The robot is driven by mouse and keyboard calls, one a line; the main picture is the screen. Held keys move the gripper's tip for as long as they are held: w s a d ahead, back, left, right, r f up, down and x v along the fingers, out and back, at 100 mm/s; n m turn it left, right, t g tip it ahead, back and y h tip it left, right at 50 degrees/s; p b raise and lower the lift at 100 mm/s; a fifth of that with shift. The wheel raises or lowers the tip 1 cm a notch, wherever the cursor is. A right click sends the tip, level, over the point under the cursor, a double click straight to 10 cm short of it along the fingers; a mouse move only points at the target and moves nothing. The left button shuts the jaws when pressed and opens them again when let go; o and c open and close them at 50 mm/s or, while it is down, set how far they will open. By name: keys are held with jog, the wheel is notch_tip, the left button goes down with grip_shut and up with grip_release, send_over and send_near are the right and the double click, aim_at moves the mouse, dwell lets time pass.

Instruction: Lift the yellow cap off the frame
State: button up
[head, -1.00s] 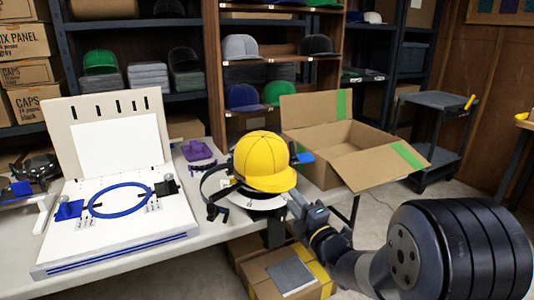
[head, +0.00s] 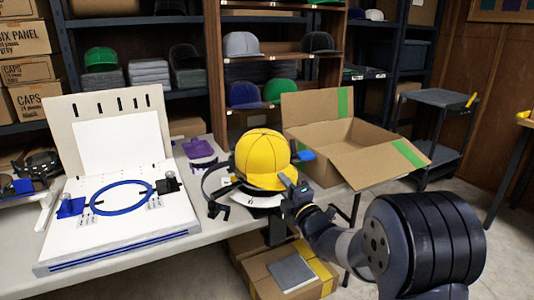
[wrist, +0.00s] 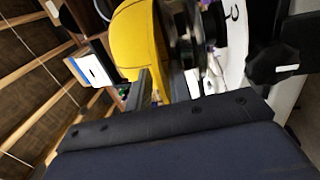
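The yellow cap (head: 262,152) sits upright on the cap frame (head: 225,190), a dark curved band with a white part under the cap at the table's front edge. Its brim faces front right. My gripper (head: 288,184) is at the right front of the brim, very close to it. In the wrist view, the cap (wrist: 137,40) fills the top middle, and my gripper's two fingers (wrist: 163,78) stand apart with yellow between them. I see the fingers as open. Whether they touch the brim is hidden.
An open cardboard box (head: 335,150) stands right of the cap. A white board with a blue hoop (head: 122,197) lies on the table at left. A purple piece (head: 199,148) lies behind the frame. Cartons (head: 285,268) stand below the table edge. Shelves with caps line the back.

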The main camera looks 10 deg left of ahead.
grip_shut()
jog(key=shift+s+d+r+p, duration=0.15)
jog(key=shift+r+p, duration=0.15)
jog(key=shift+r, duration=0.8)
jog(key=shift+s+d+r+p, duration=0.1)
jog(key=shift+s+r+p, duration=0.15)
jog(key=shift+r, duration=0.8)
jog(key=shift+s+d+r+p, duration=0.1)
jog(key=shift+r+p, duration=0.25)
jog(key=shift+r, duration=0.85)
jog(key=r, duration=0.1)
jog(key=r+p, duration=0.1)
jog(key=r, duration=0.1)
jog(key=shift+s+d+r, duration=0.2)
jog(key=shift+s+r, duration=0.05)
jog(key=shift+r, duration=0.1)
jog(key=shift+s, duration=0.1)
